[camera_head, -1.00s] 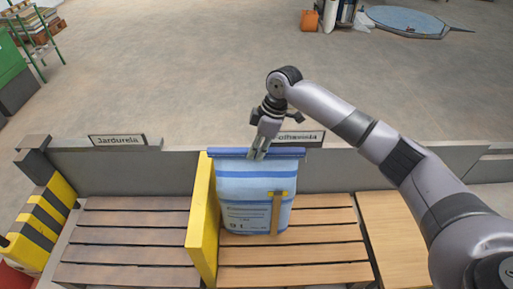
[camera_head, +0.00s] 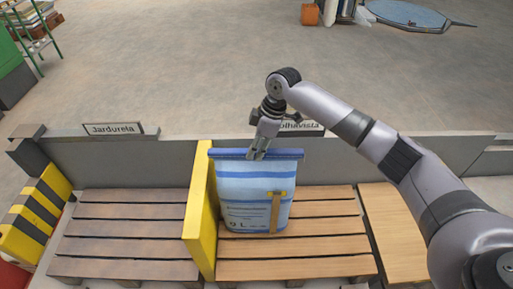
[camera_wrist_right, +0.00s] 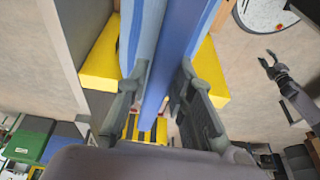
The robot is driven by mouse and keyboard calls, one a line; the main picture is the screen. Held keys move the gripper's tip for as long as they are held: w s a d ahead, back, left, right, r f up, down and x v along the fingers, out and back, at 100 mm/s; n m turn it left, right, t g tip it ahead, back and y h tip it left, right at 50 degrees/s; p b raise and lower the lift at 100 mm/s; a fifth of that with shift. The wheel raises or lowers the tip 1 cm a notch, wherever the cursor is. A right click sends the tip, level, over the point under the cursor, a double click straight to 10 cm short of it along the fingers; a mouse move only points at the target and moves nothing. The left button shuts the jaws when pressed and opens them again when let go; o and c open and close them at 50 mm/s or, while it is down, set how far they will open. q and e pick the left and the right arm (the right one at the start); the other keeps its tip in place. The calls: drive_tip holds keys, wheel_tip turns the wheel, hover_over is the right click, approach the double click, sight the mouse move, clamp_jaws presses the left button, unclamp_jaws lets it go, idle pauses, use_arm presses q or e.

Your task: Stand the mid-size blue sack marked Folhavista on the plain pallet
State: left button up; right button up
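The blue and white striped sack (camera_head: 244,183), with a dark blue top band and a tan strap, is upright over the right-hand pallet (camera_head: 330,224). I cannot tell whether its base touches the slats. It is close to the yellow divider (camera_head: 199,210). My right gripper (camera_head: 257,151) reaches down to the sack's top and is shut on its band. In the right wrist view the fingers (camera_wrist_right: 164,70) lie on either side of the band. The sign behind (camera_head: 299,126) is partly hidden by the gripper.
A darker, empty pallet (camera_head: 125,240) lies left of the divider, behind it a sign reading Jardureta (camera_head: 113,129). A low grey wall (camera_head: 120,163) runs behind both. A yellow and black striped barrier (camera_head: 38,215) stands at the left. A wooden surface (camera_head: 395,235) is at the right.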

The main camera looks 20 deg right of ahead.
drive_tip(key=o, duration=0.4)
drive_tip(key=shift+s, duration=0.1)
drive_tip(key=shift+f, duration=0.3)
drive_tip(key=shift+d+r, duration=0.1)
drive_tip(key=v, duration=1.2)
drive_tip(key=shift+r, duration=0.1)
